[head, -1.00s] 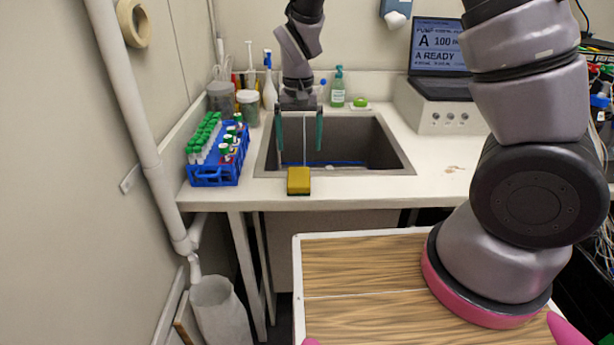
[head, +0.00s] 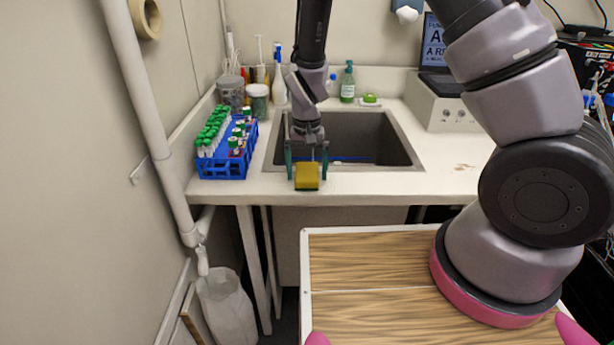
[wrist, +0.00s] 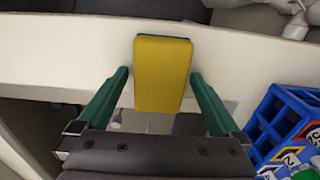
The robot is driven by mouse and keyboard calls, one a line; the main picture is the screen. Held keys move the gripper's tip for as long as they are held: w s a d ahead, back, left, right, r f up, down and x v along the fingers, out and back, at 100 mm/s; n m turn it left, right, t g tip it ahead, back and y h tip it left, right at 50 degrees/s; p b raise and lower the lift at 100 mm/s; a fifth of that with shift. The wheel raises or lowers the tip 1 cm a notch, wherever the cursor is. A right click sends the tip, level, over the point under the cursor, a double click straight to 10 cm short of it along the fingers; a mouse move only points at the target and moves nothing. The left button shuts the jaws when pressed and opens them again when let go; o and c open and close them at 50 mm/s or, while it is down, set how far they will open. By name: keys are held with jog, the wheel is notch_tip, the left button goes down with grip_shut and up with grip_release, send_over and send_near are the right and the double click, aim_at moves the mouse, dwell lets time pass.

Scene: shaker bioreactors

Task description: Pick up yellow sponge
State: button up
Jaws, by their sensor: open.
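The yellow sponge (head: 307,175), with a dark green underside, lies at the front edge of the white counter, before the sink. My gripper (head: 307,172) is open above and around it, with one green finger to the left and one to the right. In the wrist view the sponge (wrist: 163,72) sits between and slightly beyond the two green fingertips (wrist: 160,76), with a gap on each side. I cannot tell the exact height of the fingertips over the counter.
A blue rack (head: 222,166) of capped tubes stands left of the sponge and shows at the lower right of the wrist view (wrist: 285,122). The sink (head: 385,148) lies behind. A soap bottle (head: 347,84) and jars stand at the back. The counter right of the sponge (head: 400,185) is clear.

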aim_at(307, 171)
jog(key=c, duration=1.3)
notch_tip(307, 171, up, 10)
jog(key=shift+r, duration=0.1)
jog(key=shift+c, duration=0.2)
